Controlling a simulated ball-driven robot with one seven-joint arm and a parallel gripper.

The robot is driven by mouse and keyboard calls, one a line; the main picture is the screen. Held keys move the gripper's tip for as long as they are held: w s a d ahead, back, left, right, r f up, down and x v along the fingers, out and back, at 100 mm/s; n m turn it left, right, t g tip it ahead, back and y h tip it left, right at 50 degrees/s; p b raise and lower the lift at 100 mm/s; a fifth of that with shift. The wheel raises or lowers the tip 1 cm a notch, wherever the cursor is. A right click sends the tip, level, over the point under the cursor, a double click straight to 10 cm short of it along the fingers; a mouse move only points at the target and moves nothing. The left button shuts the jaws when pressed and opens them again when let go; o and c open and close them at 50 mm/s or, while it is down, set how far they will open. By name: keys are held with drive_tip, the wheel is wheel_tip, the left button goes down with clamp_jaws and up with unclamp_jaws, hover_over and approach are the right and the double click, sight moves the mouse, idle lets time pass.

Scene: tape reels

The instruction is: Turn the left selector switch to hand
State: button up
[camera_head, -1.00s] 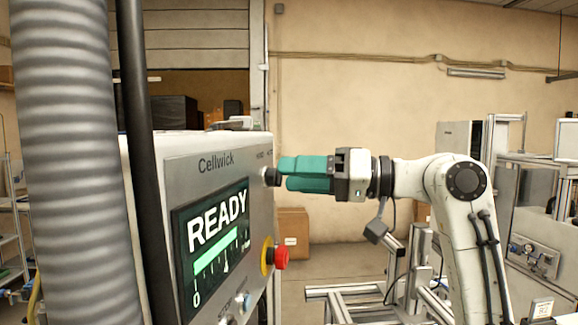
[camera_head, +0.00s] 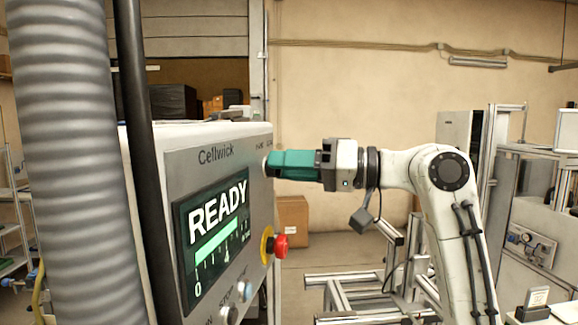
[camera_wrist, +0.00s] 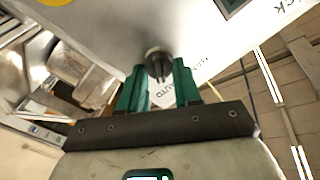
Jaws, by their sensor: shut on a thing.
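The grey Cellwick control panel (camera_head: 185,170) stands at the left of the head view, its face turned to the right. My gripper (camera_head: 272,164) reaches the upper part of that face from the right. In the wrist view, a round black selector switch (camera_wrist: 158,64) sits between the tips of the two green fingers of my gripper (camera_wrist: 158,85), which are shut on it. Lettering beside the switch includes AUTO; the rest is partly hidden. In the head view the fingers cover the switch, and I cannot tell its pointer position.
A red emergency button (camera_head: 281,246) on a yellow ring sticks out below my gripper. A READY screen (camera_head: 212,238) and small buttons (camera_head: 245,289) are on the panel. A cardboard box (camera_head: 292,221) stands behind. Metal framing (camera_head: 370,285) lies at lower right.

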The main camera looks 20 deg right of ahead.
drive_tip(key=shift+c, duration=0.6)
drive_tip(key=shift+f+n+b, duration=0.1)
drive_tip(key=shift+n+b, duration=0.2)
drive_tip(key=shift+b, duration=0.15)
drive_tip(key=shift+s+a+n+b, duration=0.1)
drive_tip(key=shift+n+b, duration=2.35)
drive_tip(key=shift+n, duration=0.85)
drive_tip(key=shift+s+a+n+b, duration=0.1)
drive_tip(key=shift+n+b, duration=2.35)
drive_tip(key=shift+n, duration=0.85)
drive_tip(key=o, duration=1)
